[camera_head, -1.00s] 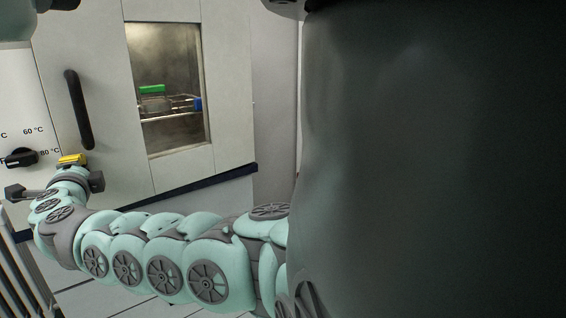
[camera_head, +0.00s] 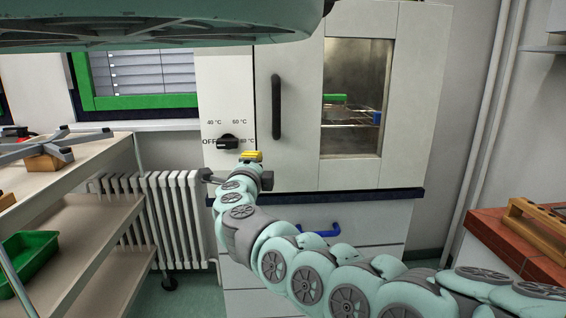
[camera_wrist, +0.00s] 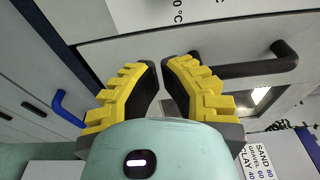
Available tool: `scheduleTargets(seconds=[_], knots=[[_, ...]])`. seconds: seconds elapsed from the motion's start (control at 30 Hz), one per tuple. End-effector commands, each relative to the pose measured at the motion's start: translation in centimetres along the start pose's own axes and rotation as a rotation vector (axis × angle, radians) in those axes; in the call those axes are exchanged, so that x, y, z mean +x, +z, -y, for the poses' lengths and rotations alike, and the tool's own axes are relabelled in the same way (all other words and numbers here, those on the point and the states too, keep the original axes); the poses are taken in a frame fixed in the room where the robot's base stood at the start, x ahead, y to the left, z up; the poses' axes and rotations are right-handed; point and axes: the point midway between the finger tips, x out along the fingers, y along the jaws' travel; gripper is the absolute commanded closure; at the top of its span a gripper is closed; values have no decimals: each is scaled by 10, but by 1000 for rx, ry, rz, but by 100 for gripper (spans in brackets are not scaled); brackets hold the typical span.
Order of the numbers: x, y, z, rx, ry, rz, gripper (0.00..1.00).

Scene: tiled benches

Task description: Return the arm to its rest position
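My arm stretches in from the lower right of the head view, with my gripper (camera_head: 250,156) in front of the oven (camera_head: 300,100), near its dial. In the wrist view the two yellow, dark-padded fingers of my gripper (camera_wrist: 161,75) stand apart with a narrow gap and nothing between them. The oven's dark door handle (camera_head: 276,106) is just above and right of my gripper in the head view, apart from it. The oven door is shut; a green item (camera_head: 334,98) and a rack show through its window.
The black dial (camera_head: 228,142) sits beside the OFF mark. A cart (camera_head: 90,165) with a green tray (camera_head: 28,258) stands left, with a radiator (camera_head: 180,205) behind it. A drawer cabinet with a blue handle (camera_head: 322,230) is under the oven. A tiled bench with a wooden rack (camera_head: 540,232) stands right.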

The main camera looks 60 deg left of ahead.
Motion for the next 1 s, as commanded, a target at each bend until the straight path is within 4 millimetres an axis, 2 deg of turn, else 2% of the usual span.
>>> scheduleTargets(seconds=[0.1,0.3,0.5,0.73,0.77,0.87,0.97,1.0], knots=[[-20,16,-2,2,2,7,100],[-42,32,-1,0,2,8,100],[-49,36,0,0,1,4,100],[-47,33,1,0,0,-5,100],[-45,28,1,1,0,-17,100],[-32,-5,2,1,-5,-103,100],[-16,-63,-1,-8,-9,-248,100],[-10,-92,-2,-17,-14,-319,100]])
